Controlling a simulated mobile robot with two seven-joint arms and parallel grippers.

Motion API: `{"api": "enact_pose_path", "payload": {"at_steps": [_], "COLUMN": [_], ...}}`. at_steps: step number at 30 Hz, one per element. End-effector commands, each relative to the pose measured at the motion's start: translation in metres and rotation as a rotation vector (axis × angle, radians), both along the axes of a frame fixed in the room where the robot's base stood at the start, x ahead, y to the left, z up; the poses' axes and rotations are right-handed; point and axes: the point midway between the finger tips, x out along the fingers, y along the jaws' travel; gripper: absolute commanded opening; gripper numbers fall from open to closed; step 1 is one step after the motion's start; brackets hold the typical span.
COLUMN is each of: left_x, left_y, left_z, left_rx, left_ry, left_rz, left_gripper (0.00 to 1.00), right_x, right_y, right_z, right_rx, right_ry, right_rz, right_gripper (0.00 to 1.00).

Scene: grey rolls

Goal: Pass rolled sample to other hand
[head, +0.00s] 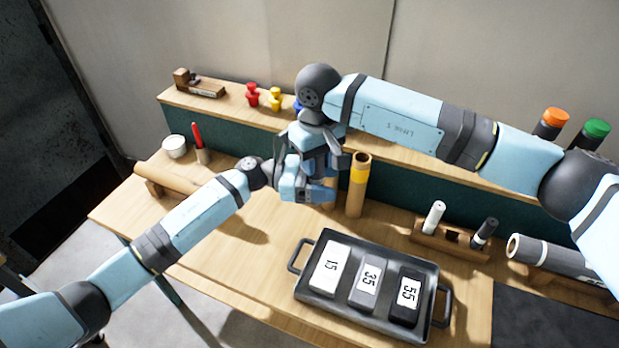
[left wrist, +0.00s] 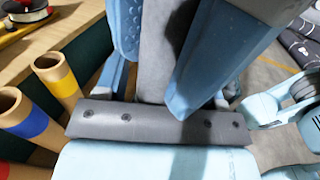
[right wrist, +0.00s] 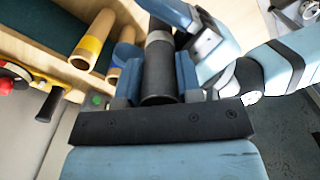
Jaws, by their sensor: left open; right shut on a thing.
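A dark grey roll (right wrist: 158,72) stands lengthwise between the fingers of my right gripper (right wrist: 157,62) in the right wrist view, and that gripper is shut on it. My left gripper (head: 300,182) meets my right gripper (head: 318,150) above the table in the head view, where the two hide most of the roll. In the left wrist view a grey surface, seemingly the roll (left wrist: 153,55), lies between the open fingers of my left gripper (left wrist: 168,80), with a blue part of the right gripper in front. Whether the left fingers touch the roll, I cannot tell.
A yellow-banded cardboard tube (head: 357,190) stands close to the grippers. A black tray (head: 330,305) with numbered blocks lies at the front. A small wooden holder (head: 450,240) and a grey roll on a stand (head: 550,255) are to the right. The table's left front is clear.

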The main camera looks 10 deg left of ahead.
Motion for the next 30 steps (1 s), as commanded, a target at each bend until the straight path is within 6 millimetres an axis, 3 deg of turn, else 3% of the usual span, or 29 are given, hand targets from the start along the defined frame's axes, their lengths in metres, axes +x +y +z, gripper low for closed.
{"api": "enact_pose_path", "payload": {"at_steps": [11,18,21,22,25,30], "left_x": [-0.0003,-0.001,-0.0015,-0.0016,-0.0014,-0.001], "left_y": [-0.0059,-0.0067,-0.0072,-0.0073,-0.0069,-0.0063], "left_z": [0.0006,0.0009,0.001,0.0011,0.001,0.0007], "left_rx": [-0.001,-0.001,-0.002,-0.002,-0.002,-0.001], "left_ry": [-0.001,-0.001,-0.001,-0.001,-0.001,-0.002], "left_rz": [-0.001,-0.003,-0.004,-0.005,-0.004,-0.003], "left_gripper": [0.61,0.09,0.09,0.09,0.09,0.09], "right_x": [-0.0007,-0.0009,-0.0007,-0.0006,-0.0005,-0.0001], "right_y": [0.0013,0.002,0.002,0.0021,0.0018,0.0011], "right_z": [0.0004,0.0005,0.0006,0.0006,0.0006,0.0004], "right_rx": [0.003,0.004,0.005,0.005,0.004,0.002], "right_ry": [0.0,0.0,-0.001,-0.001,-0.002,-0.001], "right_rz": [0.002,0.003,0.003,0.003,0.002,0.001], "right_gripper": [0.1,0.1,0.1,0.4,0.63,0.63]}}
